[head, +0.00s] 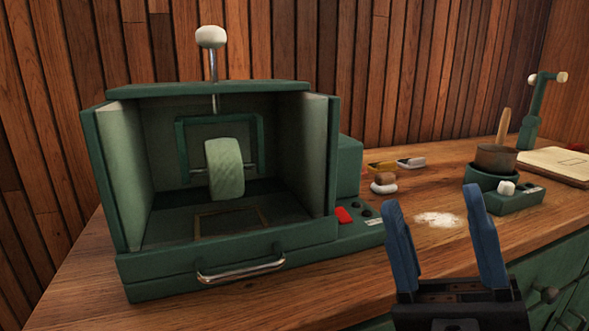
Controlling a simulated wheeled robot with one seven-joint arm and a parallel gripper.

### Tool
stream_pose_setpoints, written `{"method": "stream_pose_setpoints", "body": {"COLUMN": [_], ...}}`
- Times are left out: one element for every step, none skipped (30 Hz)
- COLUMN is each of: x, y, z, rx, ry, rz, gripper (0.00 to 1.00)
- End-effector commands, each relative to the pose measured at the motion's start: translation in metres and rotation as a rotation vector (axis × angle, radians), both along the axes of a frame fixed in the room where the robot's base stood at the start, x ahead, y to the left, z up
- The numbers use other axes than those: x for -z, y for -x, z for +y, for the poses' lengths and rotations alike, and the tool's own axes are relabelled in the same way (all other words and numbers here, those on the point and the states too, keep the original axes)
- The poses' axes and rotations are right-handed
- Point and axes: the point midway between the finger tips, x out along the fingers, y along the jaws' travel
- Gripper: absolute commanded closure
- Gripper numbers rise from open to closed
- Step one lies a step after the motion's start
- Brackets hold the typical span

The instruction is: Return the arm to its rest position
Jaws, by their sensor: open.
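My gripper (444,250) is at the lower right of the head view, with two blue fingers pointing up and spread apart. It is open, and nothing shows between the fingers. It appears in front of the wooden bench top (300,304), near its front edge. The rest of my arm is out of the frame below.
A green open-fronted machine (225,263) with a pale wheel (224,168) stands at left. A white powder patch (438,219) lies behind my gripper. At right are a pot (496,158) on a green heater (515,201), a pale board (553,166) and a green stand (531,120).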

Motion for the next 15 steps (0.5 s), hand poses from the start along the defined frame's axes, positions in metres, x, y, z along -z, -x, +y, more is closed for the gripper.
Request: {"method": "stream_pose_setpoints", "body": {"x": [0.014,0.021,0.032,0.039,0.047,0.058,0.067,0.075,0.087,0.096,0.104,0.116,0.125,0.133,0.145], "y": [0.006,0.009,0.013,0.016,0.020,0.025,0.029,0.033,0.040,0.045,0.050,0.058,0.064,0.071,0.079], "z": [-0.003,-0.006,-0.009,-0.012,-0.014,-0.018,-0.020,-0.023,-0.025,-0.028,-0.030,-0.033,-0.035,-0.037,-0.040], "rx": [-0.008,-0.013,-0.019,-0.024,-0.028,-0.034,-0.038,-0.041,-0.046,-0.049,-0.053,-0.056,-0.057,-0.059,-0.063], "ry": [-0.053,-0.084,-0.122,-0.150,-0.177,-0.213,-0.239,-0.264,-0.295,-0.319,-0.342,-0.372,-0.393,-0.413,-0.440], "rz": [0.069,0.109,0.161,0.199,0.238,0.291,0.331,0.371,0.425,0.464,0.504,0.558,0.598,0.638,0.693], "gripper": [0.46,0.46,0.46,0.46,0.46,0.46,0.46,0.46,0.46,0.46,0.46,0.46,0.46,0.46,0.46]}}
